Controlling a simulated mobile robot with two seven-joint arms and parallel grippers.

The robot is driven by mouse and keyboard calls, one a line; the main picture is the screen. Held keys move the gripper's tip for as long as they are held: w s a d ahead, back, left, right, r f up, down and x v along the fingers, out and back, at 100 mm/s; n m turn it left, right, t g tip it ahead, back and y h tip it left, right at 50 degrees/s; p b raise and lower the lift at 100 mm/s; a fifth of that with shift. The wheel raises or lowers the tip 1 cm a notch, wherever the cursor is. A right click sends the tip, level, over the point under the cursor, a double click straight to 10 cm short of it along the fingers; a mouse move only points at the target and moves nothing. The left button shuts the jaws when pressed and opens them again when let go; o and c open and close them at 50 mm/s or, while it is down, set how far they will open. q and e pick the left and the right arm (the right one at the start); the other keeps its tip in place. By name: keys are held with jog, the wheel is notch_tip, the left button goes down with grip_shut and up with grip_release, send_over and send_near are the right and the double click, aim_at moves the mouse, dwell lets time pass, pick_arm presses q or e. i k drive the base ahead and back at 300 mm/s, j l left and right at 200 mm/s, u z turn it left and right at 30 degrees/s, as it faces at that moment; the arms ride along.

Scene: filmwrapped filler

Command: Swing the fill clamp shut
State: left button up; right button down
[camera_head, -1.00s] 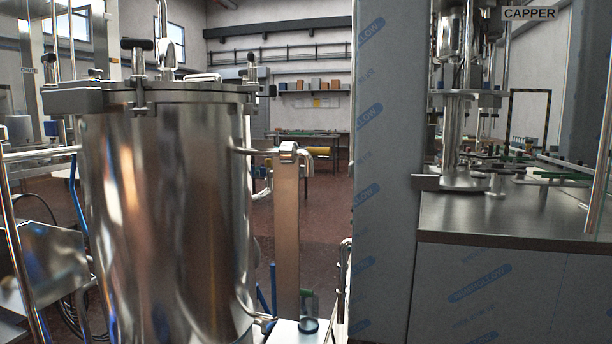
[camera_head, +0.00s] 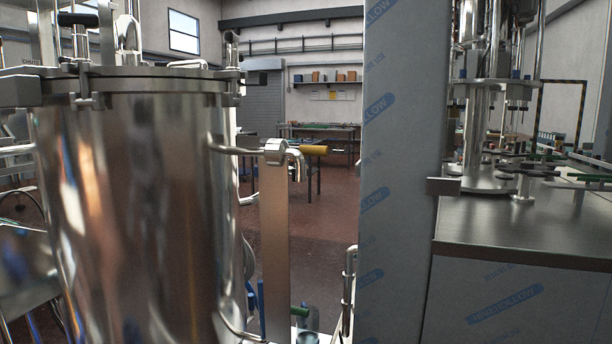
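A large shiny steel tank (camera_head: 135,210) fills the left of the view. Clamp fittings (camera_head: 82,70) stand on its lid rim (camera_head: 150,83). A pipe runs from the tank's right side to a metal fitting (camera_head: 275,150) with a yellow handle (camera_head: 314,150) pointing right. A bent spout hangs just beside that fitting. I cannot tell for sure which of these is the fill clamp, or whether it is open. Neither of my grippers is in view.
A tall film-wrapped panel (camera_head: 395,200) stands right of the tank. Beyond it is a steel machine counter (camera_head: 530,230) with a capping column (camera_head: 477,120). A green bottle-like item (camera_head: 305,318) is low in the middle. Open floor (camera_head: 330,225) and a far table (camera_head: 325,132) lie behind.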

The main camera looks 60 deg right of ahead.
aim_at(293, 172)
jog(key=l, duration=0.75)
jog(key=i+l, duration=0.15)
jog(key=l, duration=0.6)
